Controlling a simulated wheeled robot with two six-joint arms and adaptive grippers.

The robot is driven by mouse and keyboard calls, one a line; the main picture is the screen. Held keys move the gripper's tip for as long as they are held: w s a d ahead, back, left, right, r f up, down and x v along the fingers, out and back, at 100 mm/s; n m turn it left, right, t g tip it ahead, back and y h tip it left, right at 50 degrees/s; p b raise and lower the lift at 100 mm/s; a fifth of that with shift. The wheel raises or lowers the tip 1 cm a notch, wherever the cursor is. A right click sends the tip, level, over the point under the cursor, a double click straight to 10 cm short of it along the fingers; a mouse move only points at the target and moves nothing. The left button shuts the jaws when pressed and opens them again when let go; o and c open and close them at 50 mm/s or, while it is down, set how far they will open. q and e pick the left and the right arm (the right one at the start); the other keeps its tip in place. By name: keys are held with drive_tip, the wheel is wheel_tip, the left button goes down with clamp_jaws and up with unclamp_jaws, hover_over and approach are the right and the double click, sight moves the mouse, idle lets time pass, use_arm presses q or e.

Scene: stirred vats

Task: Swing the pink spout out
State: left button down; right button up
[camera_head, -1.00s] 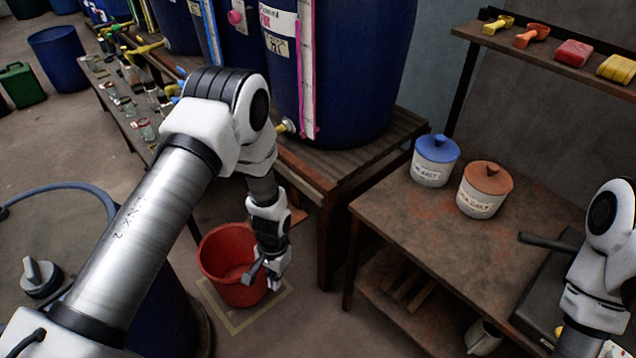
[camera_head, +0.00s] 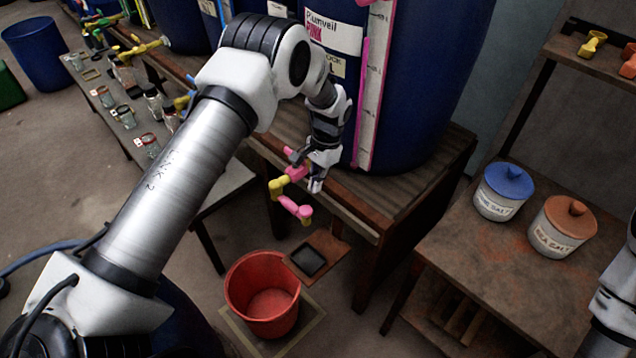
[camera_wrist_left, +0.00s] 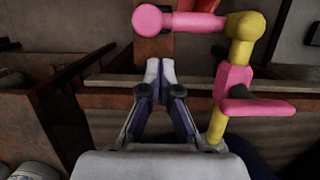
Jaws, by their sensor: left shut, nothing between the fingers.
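The pink spout (camera_head: 293,207) hangs from a yellow elbow (camera_head: 278,188) on the pink-and-yellow tap at the foot of the blue vat with the pink label (camera_head: 430,70). The pink tap body (camera_head: 296,172) is partly covered by my left gripper (camera_head: 316,187). My left gripper is shut and empty, just right of the tap. In the left wrist view the shut fingertips (camera_wrist_left: 160,68) are below the pink spout (camera_wrist_left: 178,22) and left of the pink tap body (camera_wrist_left: 233,88), apart from both in the picture. My right gripper is out of view; only part of that arm shows.
A red bucket (camera_head: 263,300) stands on the floor below the tap, beside a small brown board with a dark square (camera_head: 308,259). The wooden vat stand (camera_head: 395,205) is close to the gripper. A side table (camera_head: 480,265) carries two lidded jars (camera_head: 503,192).

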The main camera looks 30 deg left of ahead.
sight(293, 208)
use_arm(q)
drive_tip(key=p+x, duration=0.1)
drive_tip(key=x, duration=0.6)
drive_tip(key=shift+s+f, duration=0.25)
drive_tip(key=shift+f, duration=0.15)
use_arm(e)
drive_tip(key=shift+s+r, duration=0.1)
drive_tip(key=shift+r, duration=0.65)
use_arm(q)
drive_tip(key=shift+w, duration=0.1)
